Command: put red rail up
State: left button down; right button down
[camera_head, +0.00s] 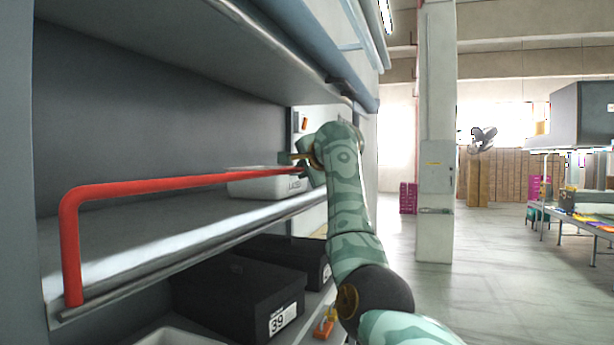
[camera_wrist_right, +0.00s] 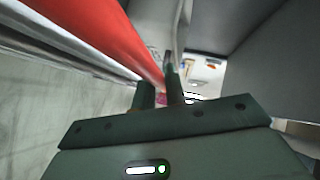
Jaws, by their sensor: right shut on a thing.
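The red rail (camera_head: 160,185) runs along the front of a middle shelf in the head view. Its left end bends down to the shelf's front edge, and its long bar stands above the shelf. My right gripper (camera_head: 301,167) is at the far end of the bar, partly hidden by my wrist. In the right wrist view the red rail (camera_wrist_right: 98,38) runs from the upper left to my right gripper's fingers (camera_wrist_right: 160,88), which are shut on it. The rail's far end is hidden. My left gripper is not in view.
A white bin (camera_head: 262,185) stands on the shelf behind the rail. Black shoe boxes (camera_head: 235,297) lie on the shelf below. An upper shelf (camera_head: 200,40) hangs overhead. A pillar (camera_head: 437,150) and open floor are to the right.

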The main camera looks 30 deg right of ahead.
jog(key=shift+w+a+f, duration=0.1)
jog(key=shift+w+a, duration=0.1)
jog(key=shift+g, duration=0.3)
jog(key=c, duration=1.5)
grip_release()
jog(key=shift+o, duration=0.2)
jog(key=shift+w+a, duration=0.15)
jog(key=shift+w, duration=0.05)
jog(key=b+v, duration=0.7)
jog(key=v, duration=0.9)
jog(key=shift+b, duration=0.3)
